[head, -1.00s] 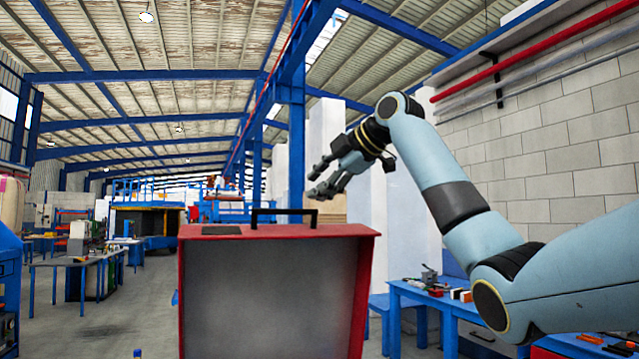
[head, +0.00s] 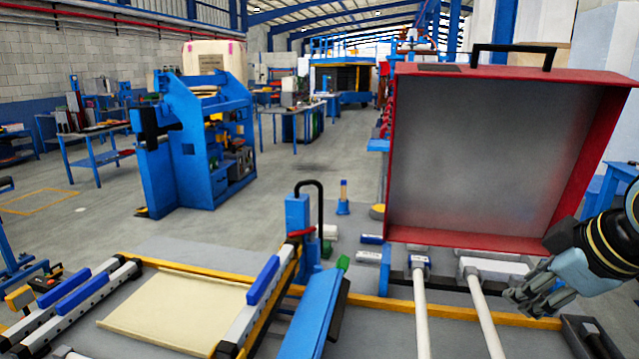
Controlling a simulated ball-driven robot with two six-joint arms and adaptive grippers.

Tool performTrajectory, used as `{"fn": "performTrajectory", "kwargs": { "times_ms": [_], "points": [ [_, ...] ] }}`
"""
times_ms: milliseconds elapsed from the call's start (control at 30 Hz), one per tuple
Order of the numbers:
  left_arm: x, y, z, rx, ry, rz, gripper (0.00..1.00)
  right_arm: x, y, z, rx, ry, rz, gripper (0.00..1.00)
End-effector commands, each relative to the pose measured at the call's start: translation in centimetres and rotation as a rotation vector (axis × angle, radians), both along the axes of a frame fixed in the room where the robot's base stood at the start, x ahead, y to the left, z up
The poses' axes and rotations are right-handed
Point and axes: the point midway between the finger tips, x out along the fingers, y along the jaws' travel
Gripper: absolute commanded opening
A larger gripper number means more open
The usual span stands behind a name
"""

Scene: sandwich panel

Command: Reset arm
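My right gripper (head: 522,299) comes in from the right edge of the head view, at the lower right. It is grey with a black wrist and yellow rings, and only its end part is in the picture. Its fingers point left and bunch together in the view, so I cannot tell whether they are open. I see nothing held in it. It appears in front of the lower right corner of a red-framed panel box (head: 480,241) with a grey face and a black top handle. My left gripper and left arm are not in view.
Below lies a work frame with a yellow rail (head: 450,311), white rods (head: 421,315) and a blue clamp bar (head: 315,310). A cream sheet (head: 175,312) lies at the lower left. A blue machine (head: 190,150) stands behind.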

Motion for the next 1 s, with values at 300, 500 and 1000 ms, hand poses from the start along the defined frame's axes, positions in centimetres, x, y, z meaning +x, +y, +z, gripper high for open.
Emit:
{"fn": "performTrajectory", "kwargs": {
  "times_ms": [300,500,1000],
  "points": [
    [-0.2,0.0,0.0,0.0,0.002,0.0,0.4,-15.2,2.0,-7.2,0.138,0.181,-0.379,0.36],
    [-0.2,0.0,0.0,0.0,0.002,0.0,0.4,-21.6,2.2,-8.2,0.177,0.242,-0.563,0.36],
    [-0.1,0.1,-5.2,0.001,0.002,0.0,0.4,-22.4,1.0,-25.4,0.174,0.309,-0.664,0.36]
  ]
}}
